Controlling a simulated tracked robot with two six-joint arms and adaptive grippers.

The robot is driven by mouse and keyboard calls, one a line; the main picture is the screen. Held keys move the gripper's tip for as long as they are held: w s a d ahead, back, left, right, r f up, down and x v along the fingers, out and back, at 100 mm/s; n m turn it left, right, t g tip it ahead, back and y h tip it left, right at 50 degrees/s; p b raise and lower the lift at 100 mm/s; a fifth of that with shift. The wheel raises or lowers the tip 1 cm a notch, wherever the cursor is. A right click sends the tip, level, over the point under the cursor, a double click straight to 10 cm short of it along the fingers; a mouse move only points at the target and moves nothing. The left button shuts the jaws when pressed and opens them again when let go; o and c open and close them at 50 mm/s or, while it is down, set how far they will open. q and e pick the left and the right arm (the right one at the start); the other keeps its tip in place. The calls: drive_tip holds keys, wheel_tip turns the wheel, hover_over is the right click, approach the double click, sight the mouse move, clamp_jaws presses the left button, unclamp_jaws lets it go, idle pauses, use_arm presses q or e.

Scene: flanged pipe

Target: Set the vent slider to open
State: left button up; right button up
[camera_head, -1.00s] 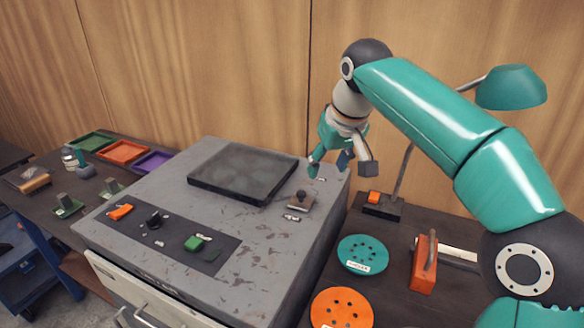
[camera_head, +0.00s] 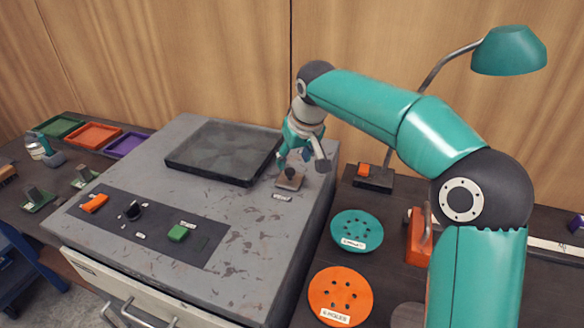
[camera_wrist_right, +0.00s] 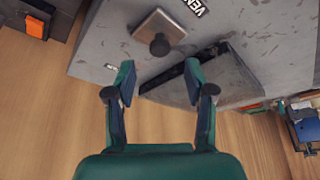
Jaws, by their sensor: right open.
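The vent slider (camera_head: 289,182) is a small metal plate with a dark round knob on the right part of the grey machine top (camera_head: 235,225). A white label (camera_head: 282,197) lies on its near side. In the wrist view the slider plate (camera_wrist_right: 150,28) and its knob (camera_wrist_right: 159,45) lie just beyond my fingertips, and part of a "VEN" label (camera_wrist_right: 193,6) shows. My right gripper (camera_head: 303,160) is open and empty at the slider; in the wrist view its fingers (camera_wrist_right: 160,80) are spread, with the knob centred ahead and apart from them. My left gripper is out of view.
A raised dark plate (camera_head: 222,150) sits left of the slider. A control panel (camera_head: 150,228) with orange, black and green controls is at the front. Right of the machine are a teal disc (camera_head: 357,231), an orange disc (camera_head: 340,290) and a teal lamp (camera_head: 508,50).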

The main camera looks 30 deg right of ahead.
sight(290, 170)
drive_tip(key=x, duration=0.4)
drive_tip(key=shift+w+f, duration=0.15)
drive_tip(key=shift+f, duration=0.25)
clamp_jaws()
